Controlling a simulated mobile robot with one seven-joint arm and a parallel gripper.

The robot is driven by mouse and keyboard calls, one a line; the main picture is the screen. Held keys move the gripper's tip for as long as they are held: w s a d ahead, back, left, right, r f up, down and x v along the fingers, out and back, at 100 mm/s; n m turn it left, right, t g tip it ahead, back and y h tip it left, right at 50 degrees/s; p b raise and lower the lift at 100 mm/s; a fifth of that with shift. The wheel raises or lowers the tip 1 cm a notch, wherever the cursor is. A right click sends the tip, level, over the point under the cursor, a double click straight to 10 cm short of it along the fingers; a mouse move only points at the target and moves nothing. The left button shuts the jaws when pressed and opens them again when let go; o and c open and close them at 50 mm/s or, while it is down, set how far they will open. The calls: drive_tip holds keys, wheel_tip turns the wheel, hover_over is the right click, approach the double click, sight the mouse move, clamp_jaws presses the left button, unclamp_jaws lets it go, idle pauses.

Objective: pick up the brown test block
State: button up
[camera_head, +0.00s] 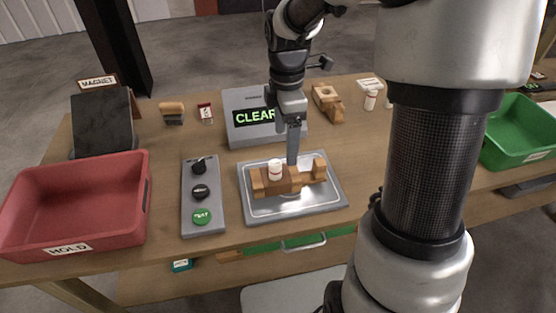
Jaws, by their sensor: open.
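A metal tray (258,207) on the wooden table holds a group of wooden pieces. The darker brown block (294,179) sits among lighter wooden pieces (258,185) (319,168). A small white bottle with a red band (275,170) stands at the left part of this group; I cannot tell what it rests on. My gripper (292,160) points down over the tray, just behind the brown block. It is open, seen edge-on, and hides part of what is behind it. I cannot tell whether its fingers touch the block.
A control panel with buttons (190,220) lies left of the tray, and a red HOLD bin (85,225) beyond it. A grey box reading CLEAR (240,135) stands behind the tray. A green bin (515,150) is at the right.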

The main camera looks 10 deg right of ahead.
sight(284, 173)
wheel_tip(284, 173, down, 9)
drive_tip(key=shift+f+b, duration=0.1)
drive_tip(key=shift+b, duration=0.4)
drive_tip(key=f, duration=0.5)
drive_tip(key=shift+w, duration=0.3)
drive_tip(key=shift+r, duration=0.15)
drive_tip(key=c, duration=1.4)
